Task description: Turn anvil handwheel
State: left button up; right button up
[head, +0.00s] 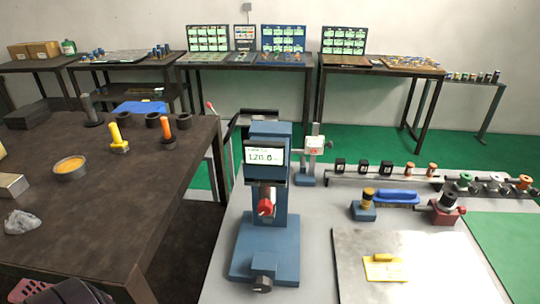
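A blue bench tester (268,170) stands on the grey table near the middle of the head view, with a lit display (263,156) that seems to read about 120.0. A red rounded part (265,207) sits below the display. A dark round knob (262,284) is at the front of the tester's blue base. I cannot tell for sure which of these is the anvil handwheel.
A dark table (100,200) at left holds a yellow-handled tool (118,140), an orange-handled one (168,130) and a bowl (70,167).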

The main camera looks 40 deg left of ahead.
aim_at(262, 284)
jog(key=k+u, duration=0.2)
jog(key=u, duration=0.8)
